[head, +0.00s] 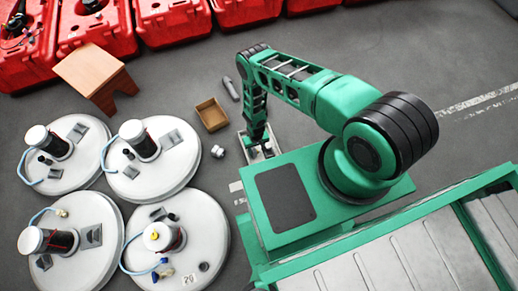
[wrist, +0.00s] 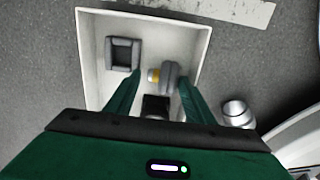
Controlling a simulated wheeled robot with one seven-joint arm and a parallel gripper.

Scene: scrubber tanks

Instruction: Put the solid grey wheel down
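My gripper (wrist: 159,75) reaches down over a shallow white tray (wrist: 90,45). Its two green fingers are apart.
A grey square frame (wrist: 123,54) and a dark block (wrist: 156,106) are in the tray. A silver cylinder (wrist: 238,113) stands outside it. An open brown box (head: 211,114), a wooden stool (head: 95,70) and several round white tanks (head: 180,240) are left of my arm.

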